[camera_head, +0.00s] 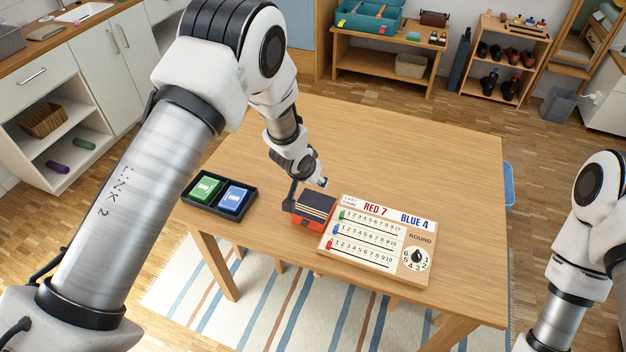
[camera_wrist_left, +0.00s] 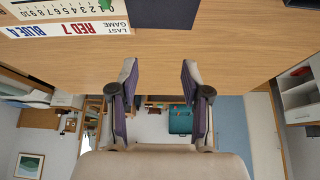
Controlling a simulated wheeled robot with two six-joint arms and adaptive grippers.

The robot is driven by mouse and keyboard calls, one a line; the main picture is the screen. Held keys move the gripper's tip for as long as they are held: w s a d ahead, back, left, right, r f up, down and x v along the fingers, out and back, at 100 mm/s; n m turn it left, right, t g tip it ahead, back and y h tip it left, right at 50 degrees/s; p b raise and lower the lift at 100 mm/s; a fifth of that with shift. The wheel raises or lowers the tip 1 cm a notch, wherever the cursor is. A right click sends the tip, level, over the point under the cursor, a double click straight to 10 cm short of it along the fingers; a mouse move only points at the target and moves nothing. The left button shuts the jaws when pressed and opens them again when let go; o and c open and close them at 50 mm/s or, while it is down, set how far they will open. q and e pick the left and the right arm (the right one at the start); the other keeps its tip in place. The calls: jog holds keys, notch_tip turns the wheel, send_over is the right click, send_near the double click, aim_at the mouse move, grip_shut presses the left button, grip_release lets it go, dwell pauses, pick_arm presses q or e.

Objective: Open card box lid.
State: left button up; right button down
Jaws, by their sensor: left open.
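The card box (camera_head: 309,222) stands on the wooden table, left of the scoreboard. It has an orange-red body and a dark lid (camera_head: 317,204) with thin light stripes. The lid appears to lie over the body; its exact angle is hard to tell. My left gripper (camera_head: 306,190) is at the far side of the box, close above its back edge. In the left wrist view the two fingers (camera_wrist_left: 159,68) are spread with nothing between them. A dark panel of the box (camera_wrist_left: 168,12) shows at the top there, apart from the fingertips. My right gripper is out of view.
The scoreboard (camera_head: 378,238) lies close to the right of the box. A black tray (camera_head: 241,213) with green and blue card packs sits to the left. The table's back and right (camera_head: 440,160) are clear. Shelves stand beyond the table.

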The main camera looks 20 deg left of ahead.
pick_arm(q)
jog(key=v, duration=1.1)
jog(key=shift+r, duration=0.15)
